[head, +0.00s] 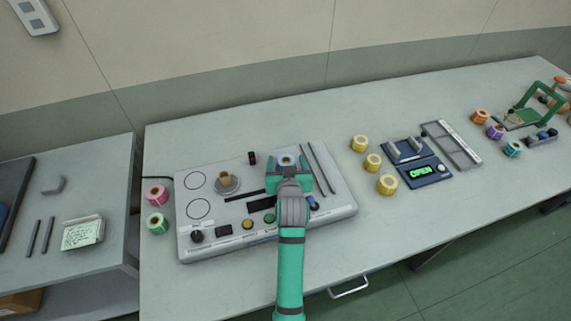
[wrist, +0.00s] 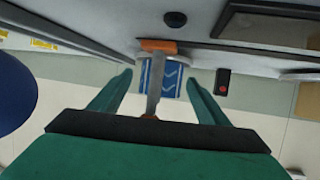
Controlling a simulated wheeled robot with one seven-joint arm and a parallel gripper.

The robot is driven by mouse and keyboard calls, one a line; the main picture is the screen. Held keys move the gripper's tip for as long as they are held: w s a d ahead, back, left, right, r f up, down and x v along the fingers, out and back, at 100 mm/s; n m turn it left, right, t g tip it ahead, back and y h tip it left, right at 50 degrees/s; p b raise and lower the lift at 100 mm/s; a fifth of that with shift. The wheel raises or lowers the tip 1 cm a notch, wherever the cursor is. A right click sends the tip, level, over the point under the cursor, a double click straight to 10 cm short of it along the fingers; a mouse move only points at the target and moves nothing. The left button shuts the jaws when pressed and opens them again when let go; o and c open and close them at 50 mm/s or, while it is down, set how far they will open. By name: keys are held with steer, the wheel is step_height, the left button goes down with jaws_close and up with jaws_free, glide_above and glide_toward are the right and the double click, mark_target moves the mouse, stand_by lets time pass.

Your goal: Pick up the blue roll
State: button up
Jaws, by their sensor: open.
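The blue roll (head: 286,159) sits on the right part of the grey rewinder machine (head: 340,205) in the head view, its pale top and brownish centre showing. In the wrist view the blue roll (wrist: 178,80) shows blue with white chevrons. A grey bar with an orange end (wrist: 158,46) partly covers it. My gripper (head: 287,167) is open at the roll in the head view. In the wrist view its two teal fingers (wrist: 160,82) stand apart, with the roll seen between them. I cannot tell whether they touch it.
A spindle on a round base (head: 227,182) stands on the machine's left. Pink (head: 156,194) and green (head: 157,223) rolls stand left of the machine. Several yellow rolls (head: 373,162) and a device reading OPEN (head: 420,171) lie to the right. Clear table lies behind the machine.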

steer(key=c, duration=1.1)
steer(key=shift+c, duration=0.3)
